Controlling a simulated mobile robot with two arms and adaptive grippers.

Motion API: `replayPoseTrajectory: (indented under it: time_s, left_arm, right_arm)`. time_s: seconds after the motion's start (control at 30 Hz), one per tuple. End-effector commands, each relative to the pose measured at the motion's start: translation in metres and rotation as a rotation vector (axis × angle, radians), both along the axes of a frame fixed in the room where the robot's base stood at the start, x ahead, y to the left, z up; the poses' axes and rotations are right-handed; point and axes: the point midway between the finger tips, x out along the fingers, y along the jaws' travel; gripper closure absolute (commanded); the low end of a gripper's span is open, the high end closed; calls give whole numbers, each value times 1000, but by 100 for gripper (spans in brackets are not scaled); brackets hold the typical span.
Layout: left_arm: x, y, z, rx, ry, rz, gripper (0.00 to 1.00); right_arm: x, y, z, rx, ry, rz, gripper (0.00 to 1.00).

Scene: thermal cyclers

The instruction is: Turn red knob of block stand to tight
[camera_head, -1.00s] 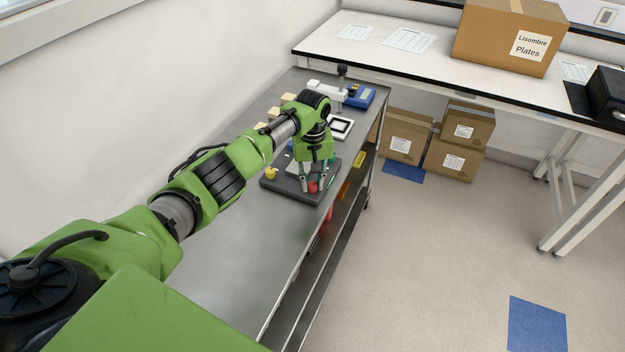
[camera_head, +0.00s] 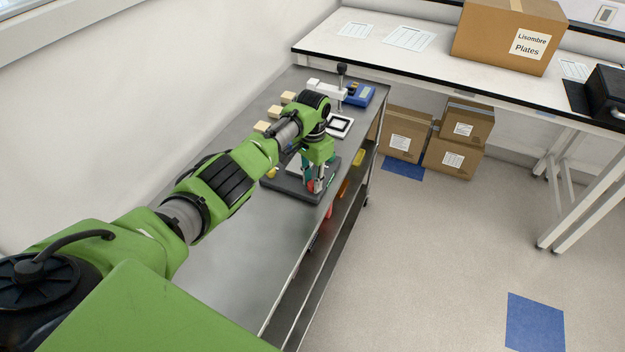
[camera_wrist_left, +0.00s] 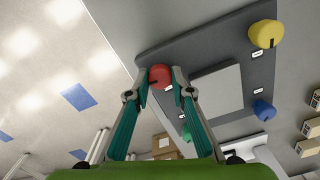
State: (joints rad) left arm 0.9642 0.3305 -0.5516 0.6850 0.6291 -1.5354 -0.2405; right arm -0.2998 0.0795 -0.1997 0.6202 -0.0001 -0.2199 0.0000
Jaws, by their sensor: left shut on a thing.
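The block stand (camera_head: 287,187) is a dark grey plate on the steel cart, with a light block in its middle. Its red knob (camera_wrist_left: 160,76) sits between the fingertips of my left gripper (camera_wrist_left: 160,80) in the left wrist view. The left gripper (camera_head: 314,186) points down at the stand's near right corner and is shut on the red knob, which is mostly hidden by the fingers in the head view. A dark mark shows on the knob, and a small white label lies beside it. My right gripper is not in view.
A yellow knob (camera_wrist_left: 266,34), a blue knob (camera_wrist_left: 264,110) and a green knob (camera_wrist_left: 187,134) are also on the stand. Beige blocks (camera_head: 262,127), a white-framed device (camera_head: 339,126) and a blue device (camera_head: 361,95) stand farther back. The cart's near top (camera_head: 235,260) is clear.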

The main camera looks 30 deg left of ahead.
Motion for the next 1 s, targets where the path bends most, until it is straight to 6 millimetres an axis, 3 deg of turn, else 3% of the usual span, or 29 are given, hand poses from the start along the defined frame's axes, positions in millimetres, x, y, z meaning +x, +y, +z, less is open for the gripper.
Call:
replayPoseTrajectory:
  time_s: [0.6, 1.0]
  left_arm:
    - [0, 0, 0, 0, -2, -547, 100]
    - [1, 0, 1, 0, -3, -730, 100]
  right_arm:
    - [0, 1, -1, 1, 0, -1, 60]
    - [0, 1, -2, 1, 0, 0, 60]
